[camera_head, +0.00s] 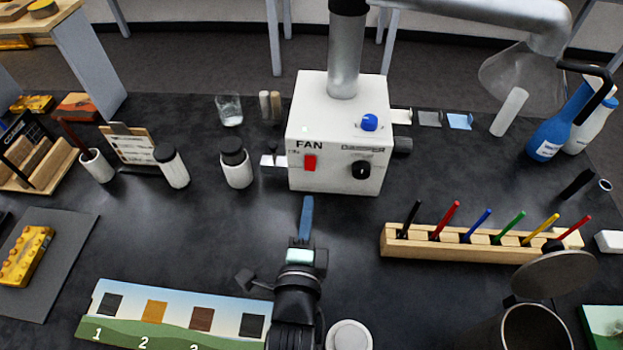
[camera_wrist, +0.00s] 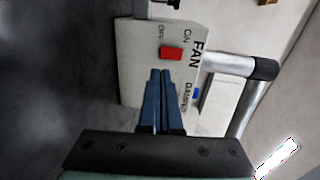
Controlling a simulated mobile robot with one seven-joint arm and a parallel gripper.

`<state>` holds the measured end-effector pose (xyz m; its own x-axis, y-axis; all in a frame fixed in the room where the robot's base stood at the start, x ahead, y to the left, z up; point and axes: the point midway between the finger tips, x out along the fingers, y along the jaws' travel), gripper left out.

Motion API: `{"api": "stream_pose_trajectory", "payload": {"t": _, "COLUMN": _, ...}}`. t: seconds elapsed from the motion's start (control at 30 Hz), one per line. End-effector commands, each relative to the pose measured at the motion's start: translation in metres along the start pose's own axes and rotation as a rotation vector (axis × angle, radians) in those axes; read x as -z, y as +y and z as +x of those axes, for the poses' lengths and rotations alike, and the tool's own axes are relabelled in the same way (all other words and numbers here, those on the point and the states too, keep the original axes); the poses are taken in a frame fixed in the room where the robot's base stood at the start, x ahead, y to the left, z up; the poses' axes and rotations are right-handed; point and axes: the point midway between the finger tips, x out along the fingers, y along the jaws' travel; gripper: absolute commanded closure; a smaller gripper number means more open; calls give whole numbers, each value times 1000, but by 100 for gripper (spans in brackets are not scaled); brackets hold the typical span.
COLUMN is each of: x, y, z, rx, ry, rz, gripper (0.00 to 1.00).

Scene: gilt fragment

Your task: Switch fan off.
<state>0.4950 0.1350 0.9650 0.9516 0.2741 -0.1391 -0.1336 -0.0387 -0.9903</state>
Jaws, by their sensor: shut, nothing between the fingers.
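The fan unit is a white box (camera_head: 340,135) marked FAN, standing on the dark table. A red rocker switch (camera_head: 310,163) sits at the left of its front face; it also shows in the wrist view (camera_wrist: 171,54), beside the ON and OFF labels. I cannot tell which way the rocker is tilted. My gripper (camera_head: 307,200) is shut and empty, with its blue fingers pointing at the box just below the switch in the head view. In the wrist view the fingertips (camera_wrist: 160,72) appear close to the switch; contact cannot be told.
A black knob (camera_head: 361,169) is right of the switch and a blue knob (camera_head: 369,122) is on top. A metal duct (camera_head: 345,55) rises from the box. A black-lidded jar (camera_head: 236,165) stands left, and a wooden pen rack (camera_head: 480,243) lies right.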

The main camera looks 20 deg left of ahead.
Motion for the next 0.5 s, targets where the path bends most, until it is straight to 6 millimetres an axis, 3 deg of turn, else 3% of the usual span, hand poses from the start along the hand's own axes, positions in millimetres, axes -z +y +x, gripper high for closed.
{"api": "stream_pose_trajectory", "payload": {"t": 0.2, "x": 1, "y": -2, "z": 38, "rx": 2, "ry": 1, "rz": -1, "gripper": 100}}
{"api": "stream_pose_trajectory", "payload": {"t": 0.5, "x": 0, "y": 0, "z": 68, "rx": 0, "ry": 0, "rz": 0, "gripper": 100}}
